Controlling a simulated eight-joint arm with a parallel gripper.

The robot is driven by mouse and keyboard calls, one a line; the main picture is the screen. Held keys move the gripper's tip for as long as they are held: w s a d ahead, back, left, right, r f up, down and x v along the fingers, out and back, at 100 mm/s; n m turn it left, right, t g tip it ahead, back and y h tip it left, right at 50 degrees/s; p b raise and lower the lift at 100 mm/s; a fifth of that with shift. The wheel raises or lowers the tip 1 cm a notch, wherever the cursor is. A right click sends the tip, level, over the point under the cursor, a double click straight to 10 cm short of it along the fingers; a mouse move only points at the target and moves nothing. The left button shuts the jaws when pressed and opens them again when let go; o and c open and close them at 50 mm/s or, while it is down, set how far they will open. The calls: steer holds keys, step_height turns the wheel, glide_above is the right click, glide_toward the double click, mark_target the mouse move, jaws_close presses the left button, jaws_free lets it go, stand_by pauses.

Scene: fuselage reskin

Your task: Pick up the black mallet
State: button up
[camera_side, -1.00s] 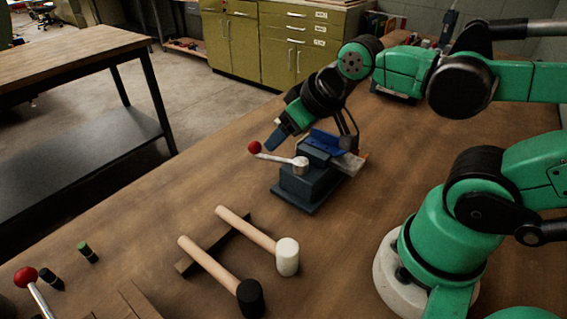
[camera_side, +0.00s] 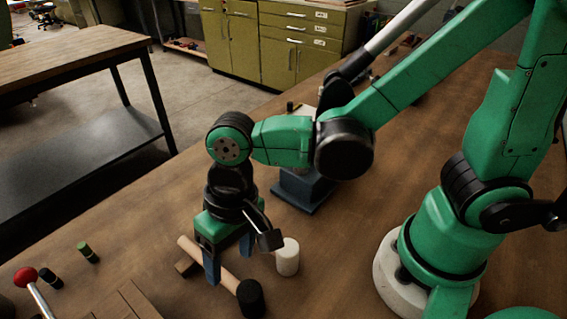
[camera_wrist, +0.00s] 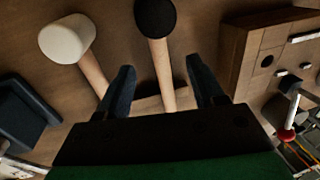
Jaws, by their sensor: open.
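The black mallet has a black head (camera_side: 250,298) and a pale wooden handle (camera_side: 192,252). In the wrist view its black head (camera_wrist: 155,17) is at the top centre and its handle (camera_wrist: 163,75) runs down between my two fingers. My gripper (camera_side: 228,270) is open and points down over the handle in the side view; it also shows in the wrist view (camera_wrist: 160,78). I cannot tell how far the fingers reach beside the handle. The handle's lower part is hidden by my gripper body in the wrist view.
The white mallet (camera_side: 288,257) lies close beside, its handle mostly hidden by my gripper; it also shows in the wrist view (camera_wrist: 67,38). A dark rest bar (camera_side: 187,266) lies under the handles. A vise (camera_side: 305,190) stands behind. A wooden block (camera_wrist: 270,55) is to the right.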

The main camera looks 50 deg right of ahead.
mark_target(231, 279)
steer(key=shift+a+f, duration=0.25)
steer(key=shift+f, duration=1)
steer(key=shift+a+f, duration=0.2)
steer(key=shift+f, duration=1)
jaws_close()
